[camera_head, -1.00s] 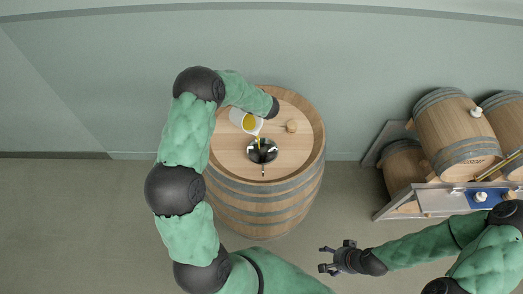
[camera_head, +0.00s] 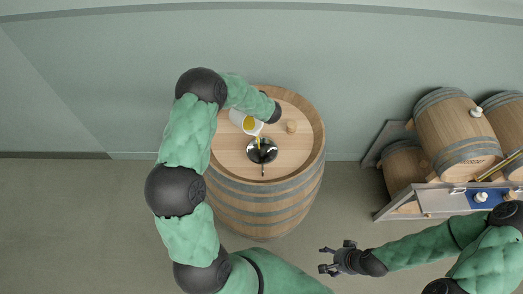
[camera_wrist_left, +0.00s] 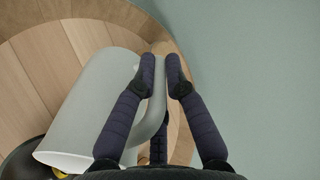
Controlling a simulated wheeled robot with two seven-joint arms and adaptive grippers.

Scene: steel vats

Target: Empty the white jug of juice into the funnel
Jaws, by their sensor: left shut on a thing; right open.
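The white jug (camera_head: 237,117) is tilted over the barrel top, its mouth toward the funnel, with yellow juice (camera_head: 249,123) showing in it. A thin yellow stream runs from its lip down to the dark, shiny funnel (camera_head: 262,150). In the left wrist view the jug (camera_wrist_left: 95,100) lies tipped, and my left gripper (camera_wrist_left: 162,75) is shut on its handle. The left fingers are hidden in the head view. A dark bit of the funnel (camera_wrist_left: 25,160) shows at the lower left of the wrist view. My right gripper (camera_head: 330,258) is open and empty above the floor.
The floor at left is clear.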

